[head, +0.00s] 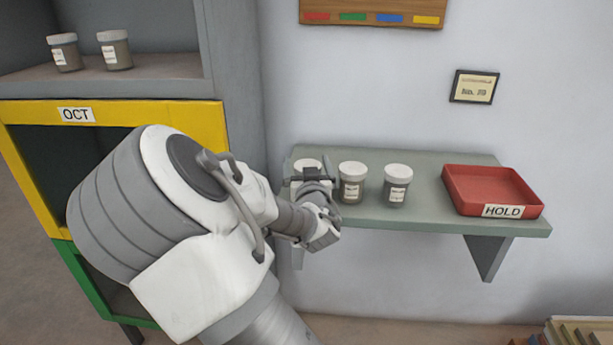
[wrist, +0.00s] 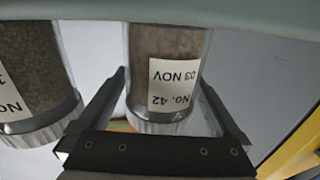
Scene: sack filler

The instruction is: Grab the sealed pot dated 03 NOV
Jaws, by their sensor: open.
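The sealed pot dated 03 NOV (wrist: 140,50) shows in the wrist view, upside down, with a white label reading NO. 42, 03 NOV. It is a clear pot with dark contents and a pale ridged lid. My gripper (wrist: 163,78) is open, with one finger on each side of this pot; I cannot tell whether they touch it. In the head view the pot's white lid (head: 307,164) shows at the left end of the grey-green shelf (head: 430,212), and my gripper (head: 310,178) hides most of its body.
A second pot (head: 352,182) stands close beside it, also in the wrist view (wrist: 32,70); a third pot (head: 397,185) is further right. A red HOLD tray (head: 490,190) sits at the right. A yellow OCT cubby (head: 150,113) and upper shelf pots (head: 115,50) are left.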

